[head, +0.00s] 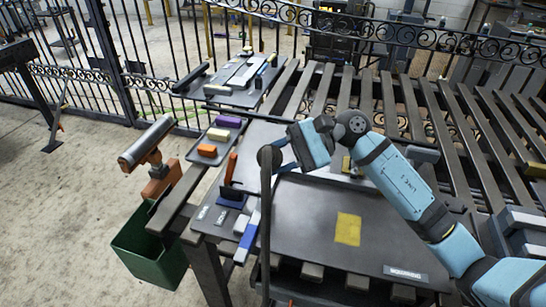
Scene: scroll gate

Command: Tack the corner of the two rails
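One arm, mine, with blue covers comes in from the right and reaches left over the dark worktable (310,230). Its end, my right gripper (280,157), is small and partly hidden by the wrist; I cannot make out its fingers. A dark round piece on a thin upright bar (265,215) stands at this end; whether it is held is unclear. A red-handled tool (232,172) stands near a blue block (232,197) at the table's left side.
A tray (205,162) holds purple, cream and orange blocks. A green bin (145,250) hangs at the left, below a grey and orange tool (150,145). A yellow square (347,229) marks bare tabletop. Slatted racks (400,105) and an iron fence stand behind.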

